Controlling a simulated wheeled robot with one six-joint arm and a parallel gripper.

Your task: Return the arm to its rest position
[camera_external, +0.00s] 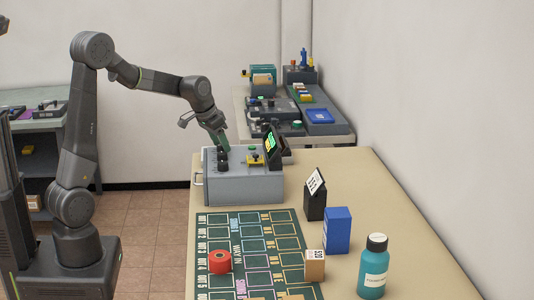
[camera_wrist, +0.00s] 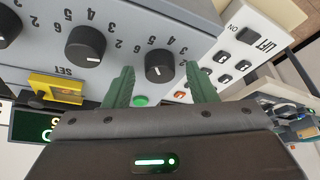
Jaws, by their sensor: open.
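My arm (camera_external: 78,150) rises from my base at the left and reaches right, bent down at the wrist. My gripper (camera_external: 219,142) is above the grey control box (camera_external: 243,188) at the far end of the near table. In the wrist view, the green fingers of my gripper (camera_wrist: 162,78) stand apart with nothing between them held. A black knob (camera_wrist: 159,65) shows between the fingertips, and a second knob (camera_wrist: 85,46) is to its left. I cannot tell whether the fingers touch the box.
The box bears a yellow switch (camera_external: 255,159) and a screen (camera_external: 272,142). A white LIFT panel (camera_wrist: 245,45) is beside it. The near table holds a green mat (camera_external: 245,238), red roll (camera_external: 220,262), blue box (camera_external: 337,230) and teal bottle (camera_external: 373,266). A second table (camera_external: 335,140) bears equipment behind.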

